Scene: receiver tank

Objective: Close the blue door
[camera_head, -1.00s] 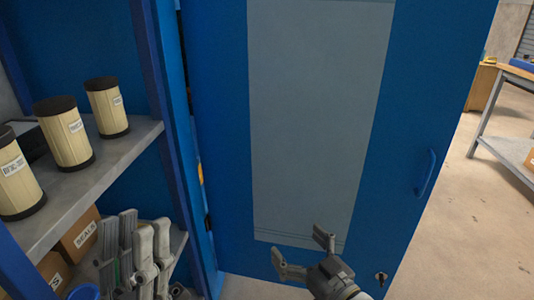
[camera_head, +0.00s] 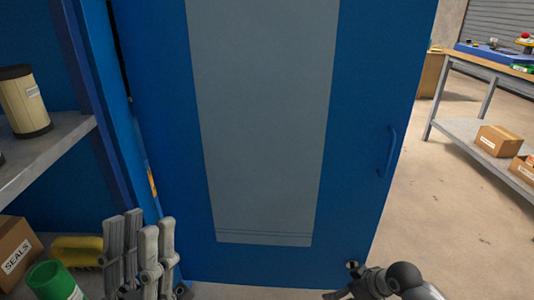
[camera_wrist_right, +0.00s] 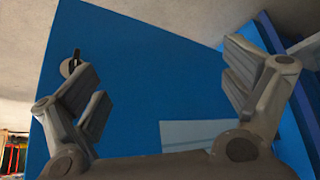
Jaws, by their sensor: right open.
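The blue door (camera_head: 365,100) stands open, hinged at the left to a blue cabinet. In the right wrist view the door (camera_wrist_right: 130,60) fills the space beyond the open, empty fingers of my right gripper (camera_wrist_right: 165,100).
A cabinet shelf (camera_head: 50,150) holds a beige canister (camera_head: 25,100). Lower are a box marked SEALS (camera_head: 18,250), a yellow brush (camera_head: 75,250) and a green container (camera_head: 52,280). A workbench (camera_head: 480,60) stands at right. Floor between it and the door is clear.

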